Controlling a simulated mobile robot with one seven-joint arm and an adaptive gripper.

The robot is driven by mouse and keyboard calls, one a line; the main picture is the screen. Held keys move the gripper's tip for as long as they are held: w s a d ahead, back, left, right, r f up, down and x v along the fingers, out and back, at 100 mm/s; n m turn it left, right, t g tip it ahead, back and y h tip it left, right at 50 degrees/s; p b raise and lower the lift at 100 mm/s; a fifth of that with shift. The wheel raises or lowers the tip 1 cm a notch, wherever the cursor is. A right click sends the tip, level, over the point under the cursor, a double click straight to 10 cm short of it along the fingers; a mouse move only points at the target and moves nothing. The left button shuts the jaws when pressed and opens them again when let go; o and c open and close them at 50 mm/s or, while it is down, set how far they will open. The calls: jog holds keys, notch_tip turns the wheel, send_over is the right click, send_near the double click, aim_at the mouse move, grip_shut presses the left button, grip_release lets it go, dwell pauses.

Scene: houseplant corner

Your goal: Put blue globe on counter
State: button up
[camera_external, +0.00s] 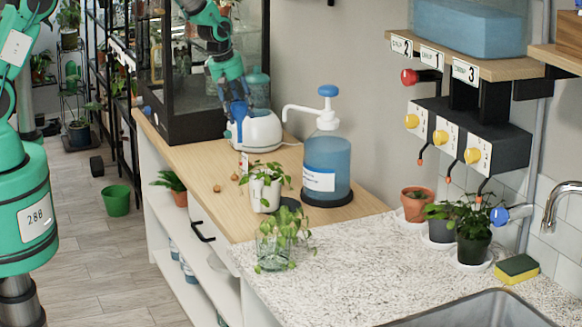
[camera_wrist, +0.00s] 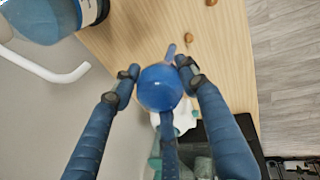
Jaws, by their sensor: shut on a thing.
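The blue globe (camera_wrist: 160,88) is a round, glossy ball in the wrist view, with a thin blue stem (camera_wrist: 171,52). My gripper (camera_wrist: 157,72) is shut on it, with dark blue fingers around the ball. In the external view my gripper (camera_external: 237,98) points down at the back of the counter, in front of the white rounded device (camera_external: 262,130). The globe (camera_external: 239,112) is partly hidden there by the fingers and looks raised above the surface. The counter has a wooden part (camera_external: 190,165) and a speckled stone part (camera_external: 335,262).
A large blue pump bottle (camera_external: 327,165) stands right of my gripper. A black-framed glass case (camera_external: 185,120) is at the left. Potted plants (camera_external: 265,195) and small brown bulbs (camera_external: 217,188) sit on the wood. The stone part has clear room before the sink (camera_external: 480,312).

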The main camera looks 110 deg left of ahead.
jog(key=r, duration=0.8)
jog(key=shift+w+d+r, duration=0.2)
jog(key=shift+w+d, duration=0.05)
jog(key=shift+d, duration=0.05)
jog(key=w+d+m, duration=0.2)
jog(key=w+d, duration=0.3)
jog(key=d, duration=0.5)
jog(key=w+d+r+m+t+h+p, duration=0.1)
jog(key=w+d, duration=0.4)
jog(key=d, duration=0.4)
jog(key=w+d+m, duration=0.2)
jog(key=w+d, duration=0.3)
jog(key=d, duration=0.5)
jog(key=s+d+f+m+h+p, duration=0.15)
jog(key=d+m, duration=0.35)
jog(key=d, duration=2.6)
jog(key=shift+s+x, duration=0.15)
jog(key=shift+x, duration=1.05)
jog(key=shift+s+x, duration=0.1)
jog(key=shift+x, duration=1.05)
jog(key=shift+a, duration=0.2)
